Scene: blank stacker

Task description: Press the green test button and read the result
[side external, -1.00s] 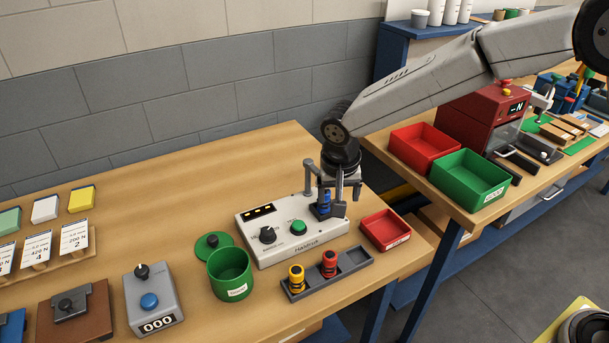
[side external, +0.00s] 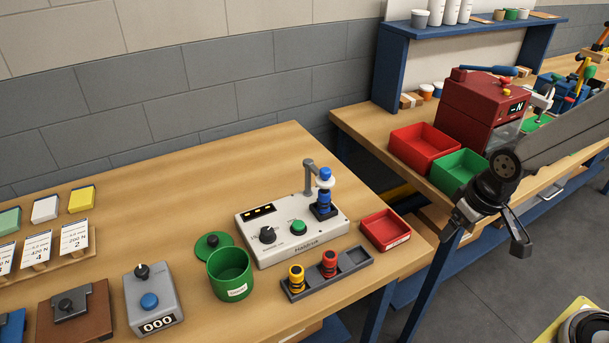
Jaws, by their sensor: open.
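The green test button (side external: 298,227) is on the top of a white tester box (side external: 275,245), right of a black knob (side external: 267,235). My gripper (side external: 488,230) is open and empty, right of the bench edge and well apart from the button.
A grey rack (side external: 347,263) in front holds a yellow and a red piece. A green cup (side external: 230,268) stands left of the tester and a small red tray (side external: 386,230) right of it. Red (side external: 423,148) and green bins sit on the right bench; my arm partly hides the green one.

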